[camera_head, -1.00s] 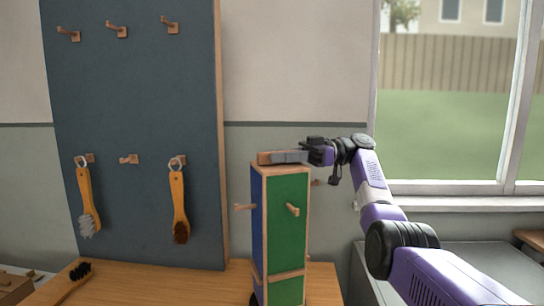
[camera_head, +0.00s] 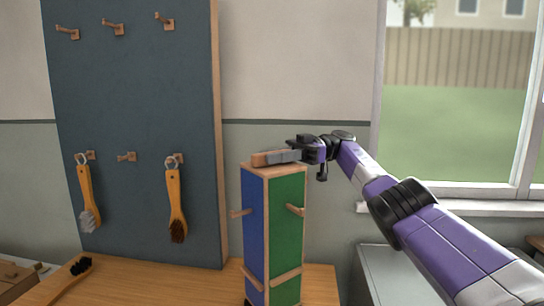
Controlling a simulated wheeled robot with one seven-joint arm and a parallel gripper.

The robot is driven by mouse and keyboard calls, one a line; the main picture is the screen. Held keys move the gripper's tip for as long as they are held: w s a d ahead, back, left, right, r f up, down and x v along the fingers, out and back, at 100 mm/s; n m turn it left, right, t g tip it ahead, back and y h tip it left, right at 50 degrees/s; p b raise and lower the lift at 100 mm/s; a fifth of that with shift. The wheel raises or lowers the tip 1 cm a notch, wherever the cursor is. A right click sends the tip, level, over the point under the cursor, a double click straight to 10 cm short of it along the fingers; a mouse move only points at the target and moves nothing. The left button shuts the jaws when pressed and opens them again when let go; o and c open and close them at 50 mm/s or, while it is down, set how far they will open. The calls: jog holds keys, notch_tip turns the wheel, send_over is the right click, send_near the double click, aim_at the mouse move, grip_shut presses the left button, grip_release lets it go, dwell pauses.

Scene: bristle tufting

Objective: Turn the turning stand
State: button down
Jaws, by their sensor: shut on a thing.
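The turning stand (camera_head: 285,225) is an upright column on the table, with a blue face on the left and a green face on the right. Wooden pegs stick out of its faces. A wooden handle (camera_head: 263,160) lies across its top. My gripper (camera_head: 288,154) reaches in from the right and is shut on this handle, its fingers covering the handle's right part. The stand's far faces are hidden.
A dark pegboard (camera_head: 135,120) stands at the left, with two brushes (camera_head: 177,205) hanging from its lower pegs. Another brush (camera_head: 70,280) lies on the wooden table (camera_head: 180,285). A window is at the right.

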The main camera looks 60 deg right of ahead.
jog(key=shift+a+f, duration=0.15)
jog(key=shift+f, duration=0.1)
jog(key=c, duration=1.3)
grip_release()
jog(key=shift+r, duration=0.1)
jog(key=shift+r, duration=0.15)
jog(key=shift+r, duration=0.35)
notch_tip(320, 180, up, 19)
jog(key=p, duration=1.4)
